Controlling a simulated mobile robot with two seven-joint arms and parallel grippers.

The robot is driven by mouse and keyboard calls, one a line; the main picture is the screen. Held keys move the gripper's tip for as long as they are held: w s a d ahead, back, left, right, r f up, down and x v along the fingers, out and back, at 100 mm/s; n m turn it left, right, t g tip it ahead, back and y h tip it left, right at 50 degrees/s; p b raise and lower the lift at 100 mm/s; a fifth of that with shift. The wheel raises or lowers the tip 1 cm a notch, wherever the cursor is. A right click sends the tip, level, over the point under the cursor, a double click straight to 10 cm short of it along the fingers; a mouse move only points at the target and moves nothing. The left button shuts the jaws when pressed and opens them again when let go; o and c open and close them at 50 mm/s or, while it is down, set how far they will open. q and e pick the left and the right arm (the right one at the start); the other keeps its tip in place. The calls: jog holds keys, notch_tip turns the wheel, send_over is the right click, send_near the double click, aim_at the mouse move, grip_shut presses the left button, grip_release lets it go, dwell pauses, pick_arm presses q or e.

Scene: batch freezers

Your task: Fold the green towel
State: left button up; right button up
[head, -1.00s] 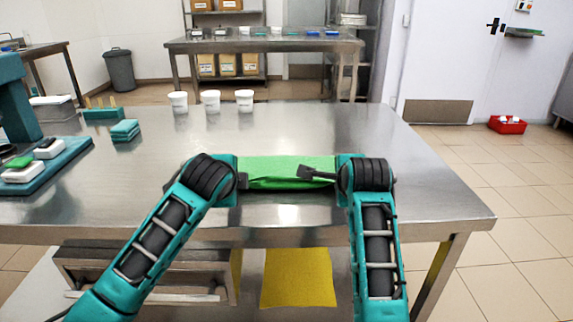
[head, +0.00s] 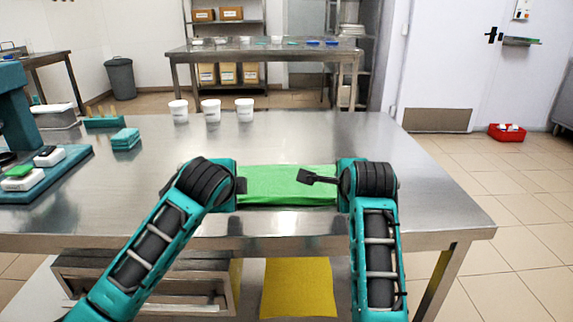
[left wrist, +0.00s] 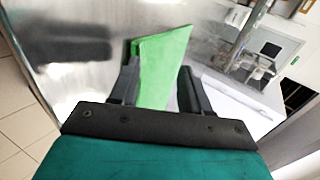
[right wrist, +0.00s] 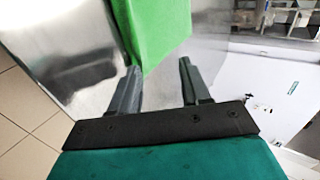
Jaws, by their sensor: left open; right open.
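The green towel (head: 270,183) lies as a flat strip along the near edge of the steel table, between my two grippers. My left gripper (head: 241,185) is at its left end and my right gripper (head: 306,177) is over its right part. In the left wrist view, the left gripper (left wrist: 158,78) is open, with the towel (left wrist: 162,62) narrowing down between its fingers. In the right wrist view, the right gripper (right wrist: 158,70) is open, with a corner of the towel (right wrist: 155,30) reaching between its fingers. I cannot tell whether the fingers touch the cloth.
Several white cups (head: 210,112) stand at the table's back. A teal stack (head: 126,138) and a teal tray (head: 60,185) sit at the left. A yellow cloth (head: 298,287) shows below the near edge. The table (head: 410,185) is clear at right.

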pick_arm(q)
jog(key=s+r, duration=0.5)
jog(key=r, duration=0.2)
jog(key=shift+s+r, duration=0.2)
pick_arm(e)
jog(key=s+r, duration=0.5)
jog(key=r, duration=0.2)
jog(key=shift+s+r, duration=0.2)
